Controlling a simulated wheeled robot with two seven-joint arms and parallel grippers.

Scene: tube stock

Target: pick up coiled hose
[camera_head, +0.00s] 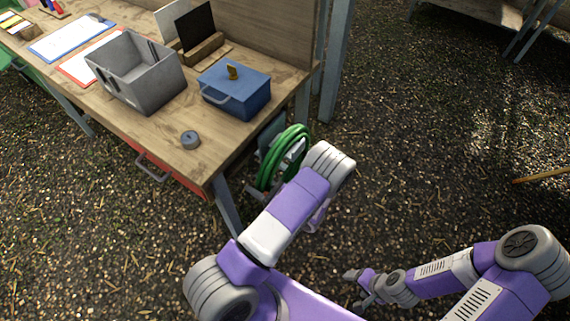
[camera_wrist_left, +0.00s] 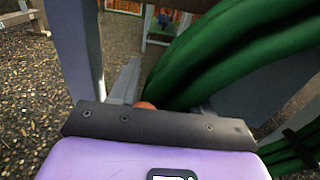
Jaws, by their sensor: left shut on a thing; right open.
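The coiled hose (camera_head: 268,163) is a green ring of several loops beside the near end of the workbench, below its top. In the left wrist view its thick green loops (camera_wrist_left: 215,50) fill the upper right, right up against my left gripper (camera_wrist_left: 165,92). My left gripper is shut on the hose; one grey finger shows left of the loops, and the other is mostly hidden behind them. In the head view my own left arm covers part of the coil and most of that gripper. My right gripper (camera_head: 358,290) is open and empty, low over the ground.
Open gravel ground lies to the right.

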